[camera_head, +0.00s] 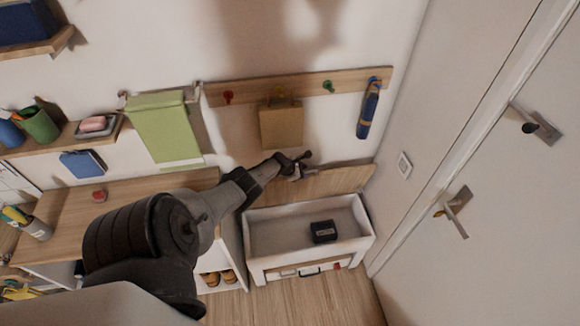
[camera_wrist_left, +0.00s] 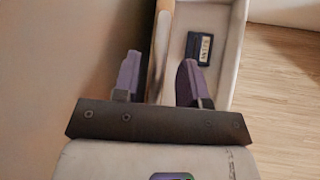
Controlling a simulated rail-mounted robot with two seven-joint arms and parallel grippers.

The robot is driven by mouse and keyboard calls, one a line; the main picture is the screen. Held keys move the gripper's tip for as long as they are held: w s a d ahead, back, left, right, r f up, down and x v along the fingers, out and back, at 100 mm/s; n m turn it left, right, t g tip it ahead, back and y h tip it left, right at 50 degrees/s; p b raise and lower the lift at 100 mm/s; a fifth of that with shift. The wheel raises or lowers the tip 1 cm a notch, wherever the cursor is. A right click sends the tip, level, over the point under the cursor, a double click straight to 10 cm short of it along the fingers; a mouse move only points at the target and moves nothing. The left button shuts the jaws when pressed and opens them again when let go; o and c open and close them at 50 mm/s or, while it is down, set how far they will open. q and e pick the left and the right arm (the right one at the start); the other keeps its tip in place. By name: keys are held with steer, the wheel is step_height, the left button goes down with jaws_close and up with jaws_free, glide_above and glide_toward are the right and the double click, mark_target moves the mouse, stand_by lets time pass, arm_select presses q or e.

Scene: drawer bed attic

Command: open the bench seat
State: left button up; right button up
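The bench (camera_head: 258,262) is a white box below the wall hooks, beside the door. Its wooden seat lid (camera_head: 335,184) stands raised at the back, near the wall, and the pale inside of the box shows. A small black case (camera_head: 323,231) lies inside; it also shows in the left wrist view (camera_wrist_left: 198,48). My left gripper (camera_head: 299,167) is at the upper left edge of the lid. In the left wrist view its fingers (camera_wrist_left: 160,85) are apart, with the lid's edge (camera_wrist_left: 161,45) between them and gaps visible. My right gripper is in neither view.
A wooden rail (camera_head: 300,87) with hooks holds a tan bag (camera_head: 282,124) and a blue umbrella (camera_head: 369,108) above the bench. A wooden desk (camera_head: 130,200) stands left, a shoe shelf (camera_head: 214,264) beside the bench. Floor (camera_head: 315,298) in front is clear.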

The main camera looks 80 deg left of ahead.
arm_select(q)
steer(key=p+v, duration=0.9)
steer(key=v, duration=0.3)
steer(key=shift+s+r, duration=0.15)
steer(key=shift+s, duration=0.15)
stand_by(0.3)
